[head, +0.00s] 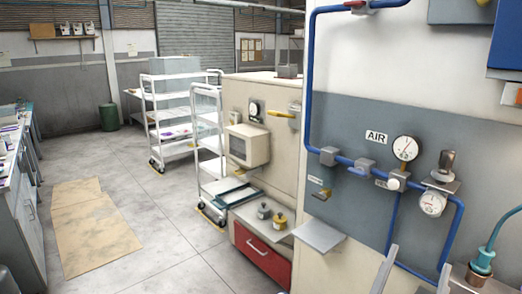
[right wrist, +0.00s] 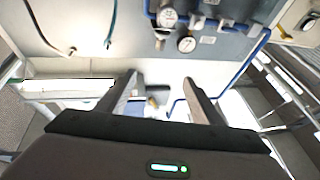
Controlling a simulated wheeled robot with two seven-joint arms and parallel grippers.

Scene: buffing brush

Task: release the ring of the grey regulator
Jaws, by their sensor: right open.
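The grey regulator (head: 445,178) is mounted on the grey wall panel at the right of the head view, with a dark grey cylindrical knob on top and a round white gauge (head: 432,203) below. Its ring is too small to make out. In the right wrist view the panel appears upside down, and the regulator's gauge (right wrist: 168,17) is near the top edge. My right gripper (head: 413,264) is at the bottom of the head view, below and apart from the regulator. Its two fingers (right wrist: 160,82) are spread with nothing held between them. My left gripper is not in view.
A teal hose fitting (head: 482,262) is at lower right. A small grey shelf (head: 319,235) juts out at left.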

